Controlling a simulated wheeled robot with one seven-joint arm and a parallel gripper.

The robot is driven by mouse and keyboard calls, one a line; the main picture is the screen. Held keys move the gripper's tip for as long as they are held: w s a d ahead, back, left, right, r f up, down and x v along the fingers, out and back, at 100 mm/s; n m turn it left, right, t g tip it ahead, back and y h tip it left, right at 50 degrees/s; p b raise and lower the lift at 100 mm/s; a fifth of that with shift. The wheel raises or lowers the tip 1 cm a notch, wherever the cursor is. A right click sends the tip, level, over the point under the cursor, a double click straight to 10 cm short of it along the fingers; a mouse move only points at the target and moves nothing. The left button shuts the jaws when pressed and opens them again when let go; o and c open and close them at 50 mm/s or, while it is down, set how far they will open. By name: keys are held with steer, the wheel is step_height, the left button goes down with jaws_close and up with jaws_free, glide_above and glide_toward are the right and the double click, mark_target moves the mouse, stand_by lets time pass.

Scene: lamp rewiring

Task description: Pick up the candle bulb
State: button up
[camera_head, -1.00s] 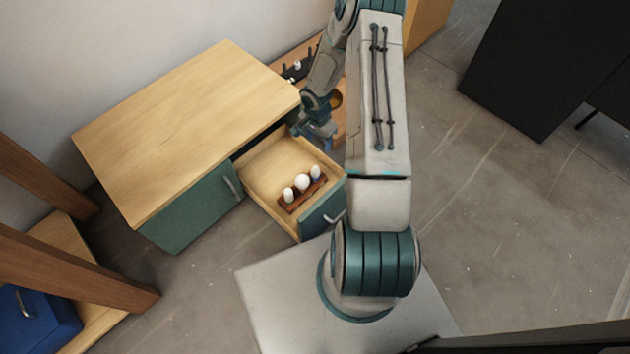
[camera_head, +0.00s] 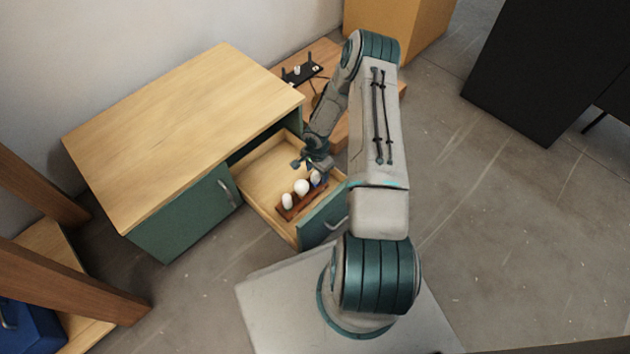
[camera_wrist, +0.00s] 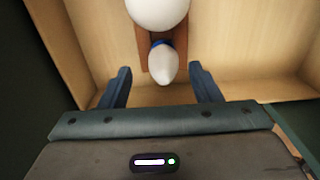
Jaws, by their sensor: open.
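The candle bulb (camera_head: 315,178), white and slim with a blue collar, stands at the right end of a brown rack (camera_head: 288,213) in the open drawer. In the wrist view the candle bulb (camera_wrist: 163,65) points towards my gripper (camera_wrist: 160,76). The two dark blue fingers are open, one on each side of its tip, with a gap on both sides. In the head view my gripper (camera_head: 312,167) is low over the drawer, just behind the bulb and partly hiding it.
A round white bulb (camera_head: 301,187) stands beside the candle bulb, and another white bulb (camera_head: 287,201) is at the rack's left end. The drawer (camera_head: 266,172) has wooden walls around the rack; its left part is empty. The cabinet top (camera_head: 185,125) is clear.

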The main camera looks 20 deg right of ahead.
mark_target(315, 178)
steer(key=f, duration=0.2)
steer(key=f+b, duration=0.1)
steer(key=f, duration=0.1)
steer(key=shift+w+a+b, duration=0.15)
steer(key=shift+a+b, duration=0.05)
steer(key=shift+b, duration=0.1)
steer(key=c, duration=1.1)
steer(key=shift+o, duration=0.2)
